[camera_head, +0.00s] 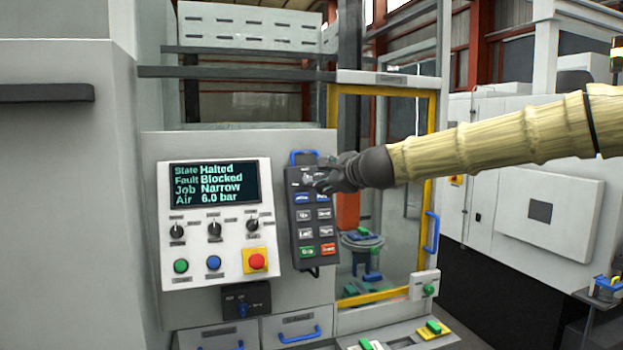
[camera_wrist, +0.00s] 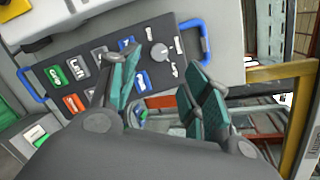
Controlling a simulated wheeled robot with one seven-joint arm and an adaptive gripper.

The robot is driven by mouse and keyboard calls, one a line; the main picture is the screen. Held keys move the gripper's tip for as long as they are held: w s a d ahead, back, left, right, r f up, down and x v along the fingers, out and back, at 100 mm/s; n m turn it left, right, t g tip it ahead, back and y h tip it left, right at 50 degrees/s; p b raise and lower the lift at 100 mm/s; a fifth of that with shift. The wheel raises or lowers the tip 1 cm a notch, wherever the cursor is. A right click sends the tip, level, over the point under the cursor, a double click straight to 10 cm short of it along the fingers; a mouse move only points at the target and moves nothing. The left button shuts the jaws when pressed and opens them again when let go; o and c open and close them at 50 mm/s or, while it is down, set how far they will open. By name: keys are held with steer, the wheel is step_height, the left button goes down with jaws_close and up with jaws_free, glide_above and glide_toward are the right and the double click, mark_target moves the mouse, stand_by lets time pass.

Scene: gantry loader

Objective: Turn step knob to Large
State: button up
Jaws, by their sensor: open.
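The dark hand-held style pendant (camera_head: 303,235) hangs right of the main panel, with rows of labelled buttons below a rotary knob. In the wrist view that grey round knob (camera_wrist: 160,52) sits near the pendant's blue handle, with small white marks around it too small to read. My gripper (camera_head: 319,181) is at the top of the pendant and partly hides the knob in the head view. In the wrist view my gripper (camera_wrist: 160,63) is open, with its teal-padded fingers on either side of the knob. I cannot tell whether they touch it.
The main panel (camera_head: 211,272) has a screen (camera_head: 215,184) reading Halted, Blocked, Narrow and 6.0 bar. Below it are three black knobs, a green button, a blue button and a red emergency stop (camera_head: 257,261). A yellow-framed door (camera_head: 433,150) stands right of the pendant.

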mark_target(308, 180)
steer(key=shift+p+x, duration=1.2)
steer(key=shift+x, duration=2.65)
steer(key=c, duration=1.1)
